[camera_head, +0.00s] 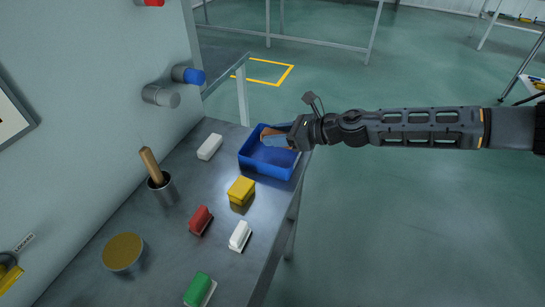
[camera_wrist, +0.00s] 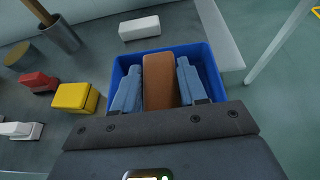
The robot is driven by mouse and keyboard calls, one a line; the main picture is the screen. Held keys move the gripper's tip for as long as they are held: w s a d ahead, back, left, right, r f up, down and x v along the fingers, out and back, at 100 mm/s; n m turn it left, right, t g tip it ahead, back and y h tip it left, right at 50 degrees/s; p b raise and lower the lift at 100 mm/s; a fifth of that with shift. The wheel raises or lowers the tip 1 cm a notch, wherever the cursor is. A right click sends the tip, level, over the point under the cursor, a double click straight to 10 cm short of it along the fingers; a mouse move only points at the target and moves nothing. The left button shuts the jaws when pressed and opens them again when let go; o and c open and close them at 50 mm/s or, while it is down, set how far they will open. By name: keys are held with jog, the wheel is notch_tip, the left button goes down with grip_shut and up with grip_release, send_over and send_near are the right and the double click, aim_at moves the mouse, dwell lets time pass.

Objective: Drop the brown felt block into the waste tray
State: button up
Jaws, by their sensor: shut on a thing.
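The brown felt block (camera_wrist: 159,80) is held between the two fingers of my gripper (camera_wrist: 157,85). In the wrist view the blue waste tray (camera_wrist: 117,68) lies behind and around the block and fingers. In the head view my gripper (camera_head: 277,139) is over the tray (camera_head: 262,171), and a small part of the brown block (camera_head: 268,132) shows by the fingers. I cannot tell whether the block touches the tray floor.
A white block (camera_head: 210,147) lies left of the tray and a yellow block (camera_head: 241,190) in front of it. A metal cup (camera_head: 162,190) with a wooden-handled item stands by the wall panel.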

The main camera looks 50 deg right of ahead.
jog(key=shift+f, duration=0.65)
jog(key=o, duration=1.1)
jog(key=shift+o, duration=0.2)
jog(key=shift+s+d+r, duration=0.1)
jog(key=b+v, duration=0.1)
jog(key=v, duration=0.6)
jog(key=shift+s+b, duration=0.3)
jog(key=shift+b, duration=0.05)
jog(key=shift+r, duration=0.1)
